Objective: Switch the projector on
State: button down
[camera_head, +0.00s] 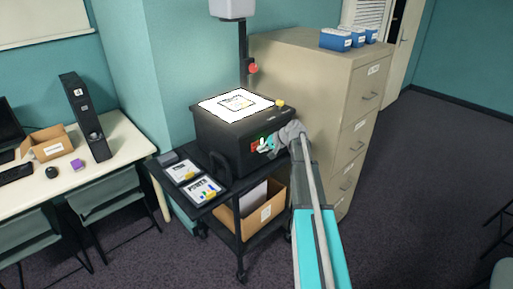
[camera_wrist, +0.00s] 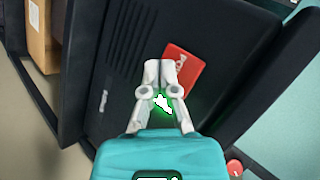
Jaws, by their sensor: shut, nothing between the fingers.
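The overhead projector (camera_head: 232,140) is a black box on a cart, its top plate (camera_head: 235,104) bright white with a printed sheet on it. It also fills much of the wrist view (camera_wrist: 225,35). On its side is a red panel (camera_wrist: 183,70) with white marking, which also shows in the head view (camera_head: 255,144). Beside it a green glow with a bright white patch (camera_wrist: 162,103) shows between my finger links. My gripper (camera_wrist: 160,64) is shut and empty, its tips over the red panel's edge; I cannot tell whether they touch. It also shows in the head view (camera_head: 270,148).
The cart (camera_head: 207,207) holds cards on its upper shelf and a cardboard box (camera_head: 262,213) below. A filing cabinet (camera_head: 300,75) stands close behind on the right. A desk (camera_head: 85,165) with chairs is at left. Open floor (camera_head: 430,150) lies at right.

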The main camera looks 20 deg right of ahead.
jog(key=shift+s, duration=0.15)
jog(key=shift+s+d, duration=0.35)
jog(key=shift+s, duration=0.55)
jog(key=shift+s+d, duration=0.3)
jog(key=shift+s, duration=0.6)
jog(key=shift+s+d, duration=0.35)
jog(key=shift+s, duration=0.55)
